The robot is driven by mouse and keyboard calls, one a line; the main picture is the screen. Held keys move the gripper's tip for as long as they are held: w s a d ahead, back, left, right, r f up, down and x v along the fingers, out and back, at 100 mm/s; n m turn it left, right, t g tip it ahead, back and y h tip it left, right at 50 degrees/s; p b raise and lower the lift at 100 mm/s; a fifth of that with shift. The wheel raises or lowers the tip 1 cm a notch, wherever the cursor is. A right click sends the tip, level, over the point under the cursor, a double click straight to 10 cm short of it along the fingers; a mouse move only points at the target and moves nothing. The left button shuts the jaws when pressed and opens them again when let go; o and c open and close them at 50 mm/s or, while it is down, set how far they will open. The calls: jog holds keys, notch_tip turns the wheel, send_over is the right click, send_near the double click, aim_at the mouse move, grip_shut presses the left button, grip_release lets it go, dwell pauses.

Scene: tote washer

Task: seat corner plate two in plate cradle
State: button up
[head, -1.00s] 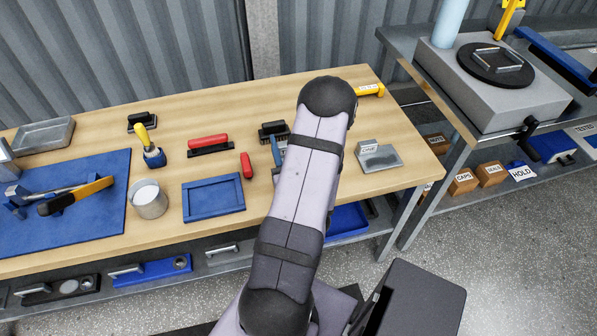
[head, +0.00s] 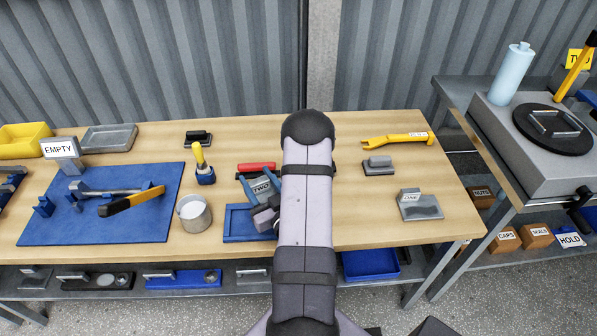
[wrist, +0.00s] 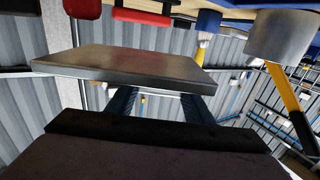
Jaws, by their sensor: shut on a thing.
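Corner plate two, a grey metal plate marked TWO (head: 262,186), is in my gripper (head: 260,192) above the bench. My gripper is shut on it, with blue fingers at its sides. In the wrist view the plate (wrist: 130,64) is a flat slab in front of the blue fingers (wrist: 160,100). The plate looks raised and apart from the cradle, though the exact gap is unclear.
A red-handled tool (head: 256,167) lies just behind the plate. A grey cup (head: 194,215) and a blue-and-yellow brush (head: 204,172) stand left of the cradle. A plate marked ONE (head: 421,207) lies to the right. Bare bench lies between my arm and that plate.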

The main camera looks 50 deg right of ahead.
jog(key=w+a+n+t+y+p, duration=0.1)
jog(key=w+a+n+y+p, duration=0.2)
jog(key=a, duration=0.7)
jog(key=w+a+n+y+p, duration=0.1)
jog(key=w+a+y+p, duration=0.1)
jog(key=w+a, duration=0.6)
jog(key=s+d+r+m+g+h, duration=0.1)
jog(key=s+d+m+g+h, duration=0.1)
jog(key=s+d+m+h, duration=0.2)
jog(key=s+d+r+m+g+h, duration=0.1)
jog(key=s+d+m+g+h, duration=0.2)
jog(key=d+h, duration=0.5)
jog(key=shift+s+d+r+m, duration=0.45)
jog(key=shift+d+m, duration=0.25)
jog(key=shift+m, duration=0.4)
jog(key=shift+s+f, duration=0.1)
jog(key=shift+f, duration=0.1)
jog(key=shift+f+b, duration=3.1)
jog(key=shift+f, duration=0.25)
jog(key=shift+f, duration=0.1)
jog(key=shift+f+b, duration=0.4)
jog(key=shift+b, duration=0.1)
jog(key=shift+f, duration=0.1)
